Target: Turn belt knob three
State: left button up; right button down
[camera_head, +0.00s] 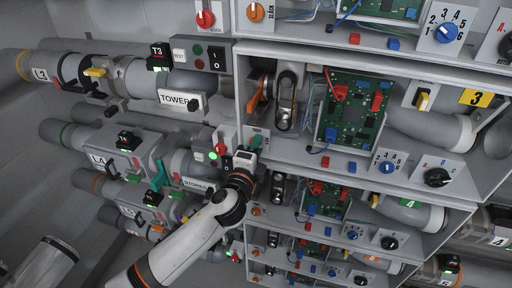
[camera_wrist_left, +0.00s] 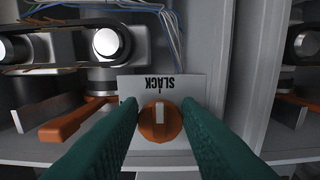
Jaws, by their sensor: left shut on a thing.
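An orange round belt knob (camera_wrist_left: 160,121) with a pale pointer mark sits on a white plate (camera_wrist_left: 185,88) in the left wrist view. The plate's word SLACK appears upside down, and the pale mark points up toward it. My left gripper (camera_wrist_left: 160,112) has one teal finger on each side of the knob and is shut on it. In the head view the left gripper (camera_head: 256,143) is at the left edge of the bay with the yellow 3 label (camera_head: 476,98). It hides the knob there. My right gripper is not in view.
An orange lever (camera_head: 257,94) stands above the gripper in the same bay, beside a belt drive (camera_head: 287,98) and a green circuit board (camera_head: 354,112). A grey box with a green light (camera_head: 213,156) is close on the left. Shelf edges surround the bay.

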pick_arm(q)
jog(key=shift+f, duration=0.1)
jog(key=o, duration=1)
jog(key=shift+c, duration=0.2)
jog(key=b+v, duration=0.3)
jog(key=v, duration=0.9)
